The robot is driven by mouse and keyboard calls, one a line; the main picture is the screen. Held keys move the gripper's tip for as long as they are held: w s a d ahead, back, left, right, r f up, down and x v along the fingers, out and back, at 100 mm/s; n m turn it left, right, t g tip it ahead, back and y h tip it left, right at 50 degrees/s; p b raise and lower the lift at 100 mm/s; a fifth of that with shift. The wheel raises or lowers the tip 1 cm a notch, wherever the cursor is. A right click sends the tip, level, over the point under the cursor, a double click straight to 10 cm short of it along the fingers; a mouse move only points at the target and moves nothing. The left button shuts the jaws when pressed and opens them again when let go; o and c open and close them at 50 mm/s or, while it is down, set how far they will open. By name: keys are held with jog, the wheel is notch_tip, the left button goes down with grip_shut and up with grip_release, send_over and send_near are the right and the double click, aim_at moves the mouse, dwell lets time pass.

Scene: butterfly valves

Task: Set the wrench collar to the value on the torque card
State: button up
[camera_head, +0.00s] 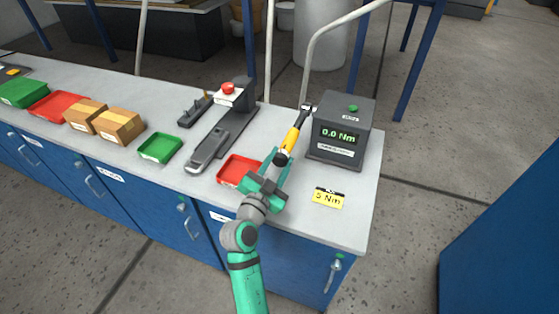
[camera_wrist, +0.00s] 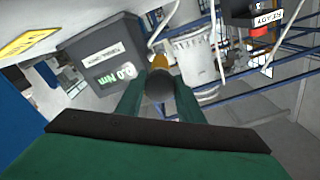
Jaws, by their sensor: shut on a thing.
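The torque wrench (camera_head: 293,138) has a yellow grip, a dark round collar end and a dark head. My gripper (camera_head: 275,168) is shut on its near, dark end. The wrench slants up and away, with its head beside the tester. In the wrist view the dark round collar end (camera_wrist: 159,84) sits between my green fingers, with a bit of yellow behind it. The collar's scale cannot be read. The yellow torque card (camera_head: 328,198) on the bench's right end reads "5 Nm". The dark grey tester (camera_head: 342,130) shows "0.0 Nm" in green; it also appears tilted in the wrist view (camera_wrist: 104,62).
A red tray (camera_head: 239,171) lies just left of my gripper, and a green tray (camera_head: 160,148) is farther left. A grey device with a red button (camera_head: 228,90) stands behind them. Boxes and bins line the bench's left. The right front of the bench (camera_head: 300,215) is clear around the card.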

jog(key=shift+m, duration=0.7)
jog(key=shift+a, duration=0.1)
jog(key=o, duration=1.1)
jog(key=shift+c, duration=0.2)
jog(key=v, duration=1)
jog(key=shift+s, duration=0.4)
jog(key=shift+a, duration=0.1)
